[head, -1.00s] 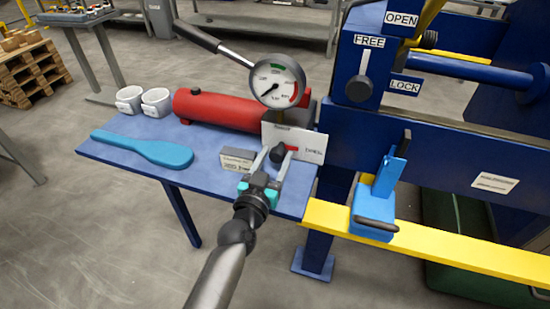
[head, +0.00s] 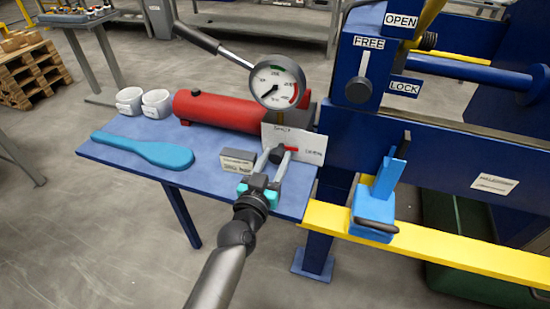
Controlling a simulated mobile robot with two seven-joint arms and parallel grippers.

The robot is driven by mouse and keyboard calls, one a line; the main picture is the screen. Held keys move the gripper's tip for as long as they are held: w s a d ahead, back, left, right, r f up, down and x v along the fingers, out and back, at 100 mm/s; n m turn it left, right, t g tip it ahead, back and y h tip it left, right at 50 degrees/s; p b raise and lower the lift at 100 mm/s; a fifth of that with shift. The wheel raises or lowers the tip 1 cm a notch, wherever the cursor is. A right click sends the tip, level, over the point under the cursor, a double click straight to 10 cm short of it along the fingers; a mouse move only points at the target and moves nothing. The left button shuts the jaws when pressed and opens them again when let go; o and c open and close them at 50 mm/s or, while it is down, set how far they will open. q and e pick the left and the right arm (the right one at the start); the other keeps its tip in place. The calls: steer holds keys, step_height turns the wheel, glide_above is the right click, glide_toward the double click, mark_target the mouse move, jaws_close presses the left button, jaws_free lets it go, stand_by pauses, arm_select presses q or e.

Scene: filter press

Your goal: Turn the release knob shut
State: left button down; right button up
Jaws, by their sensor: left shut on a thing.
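The release knob (head: 280,152) is a dark knob with a red pointer, in front of a white label plate (head: 311,144) on the blue bench. The red pointer lies to the right, roughly level. My left gripper (head: 277,157) is shut on the knob, its two fingers on either side of it. The fingers hide part of the knob and plate. The plate's writing is too small to read surely. My right gripper is not in view.
A red cylinder (head: 215,109) with a pressure gauge (head: 278,81) and pump handle stands behind the knob. A small grey box (head: 238,160), a blue paddle (head: 150,150) and white cups (head: 157,103) are on the bench (head: 120,158). The blue press frame (head: 430,150) is at right.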

arm_select(q)
steer(key=n, duration=0.2)
steer(key=shift+n+p, duration=0.3)
steer(key=shift+p, duration=0.05)
steer(key=n, duration=0.2)
steer(key=shift+a+n, duration=0.1)
steer(key=shift+n, duration=0.8)
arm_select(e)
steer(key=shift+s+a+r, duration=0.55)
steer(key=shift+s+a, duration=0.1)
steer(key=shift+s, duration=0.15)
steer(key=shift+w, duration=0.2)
arm_select(q)
steer(key=c, duration=0.7)
jaws_free()
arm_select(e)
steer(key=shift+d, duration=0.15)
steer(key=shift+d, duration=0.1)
